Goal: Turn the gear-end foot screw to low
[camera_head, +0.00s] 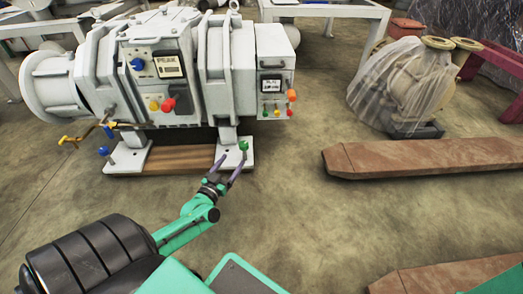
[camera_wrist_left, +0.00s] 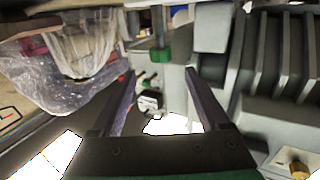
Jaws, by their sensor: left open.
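A large pale grey vacuum pump (camera_head: 215,70) stands on white foot plates. A green-headed foot screw (camera_head: 243,147) rises from the right foot plate (camera_head: 229,158). A blue-headed foot screw (camera_head: 103,151) rises from the left foot plate (camera_head: 118,166). No label shows which foot is the gear end. My left gripper (camera_head: 235,156) is open just in front of the green screw. In the left wrist view, the green head (camera_wrist_left: 160,55) lies ahead of and between the parted fingers (camera_wrist_left: 160,78); contact with them does not show. My right gripper is out of view.
A control panel (camera_head: 274,84) with coloured buttons hangs above the green screw. A wooden board (camera_head: 180,158) lies between the foot plates. Brown forks (camera_head: 430,155) and a plastic-wrapped machine (camera_head: 395,85) stand to the right.

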